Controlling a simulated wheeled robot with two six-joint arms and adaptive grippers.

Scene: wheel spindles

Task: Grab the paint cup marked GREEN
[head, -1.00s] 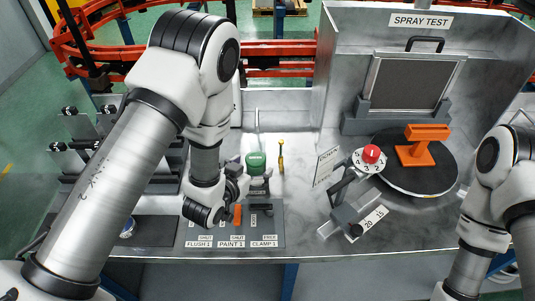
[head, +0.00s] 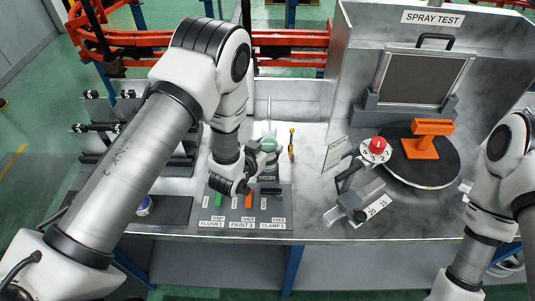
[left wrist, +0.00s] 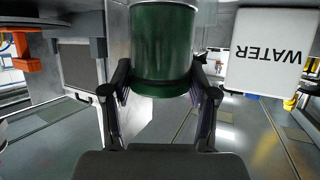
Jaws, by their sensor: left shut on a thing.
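The green paint cup (head: 269,143) stands at the back of the bench, behind the lever panel. In the left wrist view the dark green cup (left wrist: 162,55) fills the top middle, between the two fingers of my left gripper (left wrist: 162,82). The fingers are shut on its sides. No marking is readable on the side that shows. My right gripper is out of view; only its arm shows at the right.
A lever panel (head: 243,224) lies in front of the cup. A yellow tool (head: 291,144) stands right of it. A dial with a red knob (head: 377,146) and a turntable with an orange part (head: 420,147) are further right.

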